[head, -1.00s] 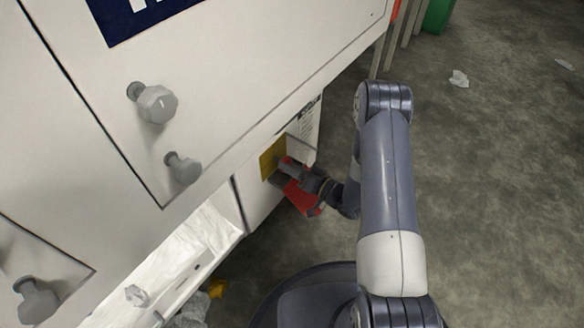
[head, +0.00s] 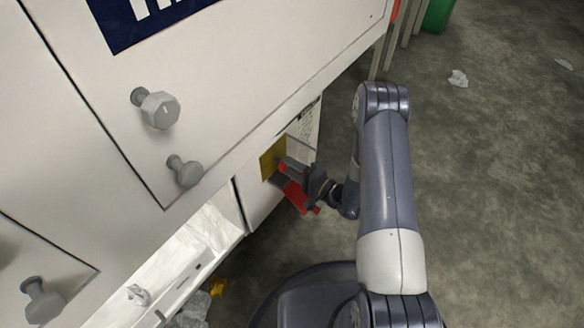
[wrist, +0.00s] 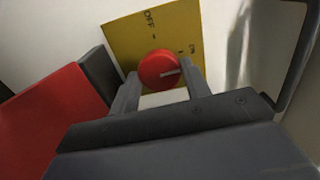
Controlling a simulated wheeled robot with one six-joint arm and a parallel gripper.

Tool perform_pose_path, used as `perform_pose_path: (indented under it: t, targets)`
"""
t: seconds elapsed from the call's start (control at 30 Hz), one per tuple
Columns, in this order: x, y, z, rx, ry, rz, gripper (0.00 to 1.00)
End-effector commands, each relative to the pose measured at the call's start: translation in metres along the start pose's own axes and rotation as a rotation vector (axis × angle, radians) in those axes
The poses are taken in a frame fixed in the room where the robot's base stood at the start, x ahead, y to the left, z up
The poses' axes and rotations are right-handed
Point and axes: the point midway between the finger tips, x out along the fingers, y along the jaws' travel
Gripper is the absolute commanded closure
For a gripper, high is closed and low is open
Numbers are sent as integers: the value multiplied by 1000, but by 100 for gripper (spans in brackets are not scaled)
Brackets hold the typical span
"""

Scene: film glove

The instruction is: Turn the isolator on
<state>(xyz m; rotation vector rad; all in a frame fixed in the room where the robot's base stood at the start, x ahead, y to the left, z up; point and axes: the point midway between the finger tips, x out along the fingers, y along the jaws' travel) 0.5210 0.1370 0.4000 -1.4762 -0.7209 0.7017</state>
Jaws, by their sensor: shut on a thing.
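The isolator is a yellow plate (wrist: 125,40) with a round red knob (wrist: 158,69) on it, low on the pale cabinet. The plate has an OFF mark at its upper left and an ON mark at its right. The white line on the knob points to the right, roughly towards the ON side and slightly below that mark in the wrist view. My gripper (wrist: 162,82) is shut on the knob, with one finger on each side of it. In the head view, my gripper (head: 284,170) reaches the yellow plate (head: 267,161) and hides most of the knob.
A red piece with a dark end (wrist: 45,115) is close to the left of my gripper. A dark curved handle (wrist: 300,60) is at the right. Grey cabinet knobs (head: 160,109) stick out at upper left. Open floor (head: 490,200) lies to the right.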

Motion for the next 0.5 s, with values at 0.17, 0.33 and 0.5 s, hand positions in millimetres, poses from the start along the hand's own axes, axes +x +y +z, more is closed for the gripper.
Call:
perform_pose_path:
  t: [0.17, 0.33, 0.5]
  targets:
    - [0, 1, 0, 35, 1, 2, 78]
    - [0, 1, 0, 44, 1, 2, 78]
    - [0, 1, 0, 44, 1, 2, 78]
